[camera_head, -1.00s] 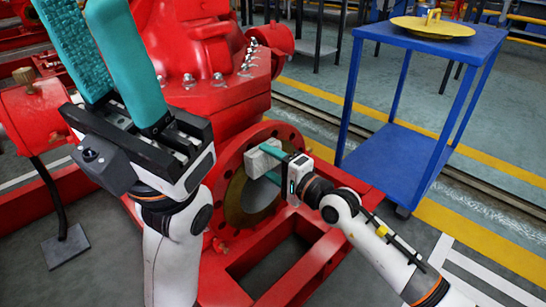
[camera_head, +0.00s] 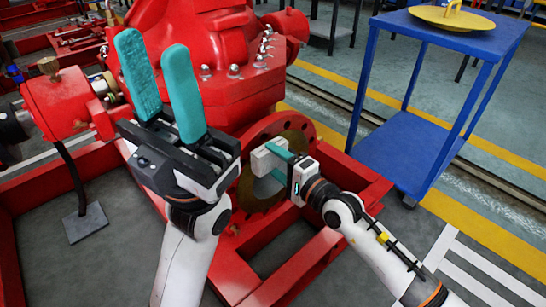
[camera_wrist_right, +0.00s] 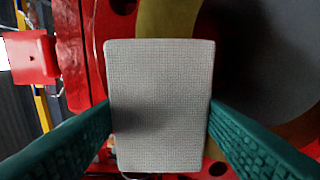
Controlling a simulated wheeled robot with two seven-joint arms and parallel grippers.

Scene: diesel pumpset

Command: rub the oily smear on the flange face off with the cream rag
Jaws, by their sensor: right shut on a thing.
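The cream rag (camera_head: 267,160) looks like a pale woven block. My right gripper (camera_head: 280,164) is shut on it, and its teal fingers grip the rag (camera_wrist_right: 160,105) from both sides in the right wrist view. The rag is in front of the round red flange (camera_head: 306,128), over part of its tan ring and grey centre. I cannot tell whether it touches the face. The flange face also shows behind the rag in the wrist view (camera_wrist_right: 165,20). I cannot make out the oily smear. My left gripper (camera_head: 160,85) is open and empty, its teal fingers pointing up at the left.
The red pumpset body (camera_head: 240,100) stands behind the flange, with a red base frame (camera_head: 345,205) around it. A blue cart (camera_head: 405,160) with a yellow disc (camera_head: 452,18) on top stands at the right.

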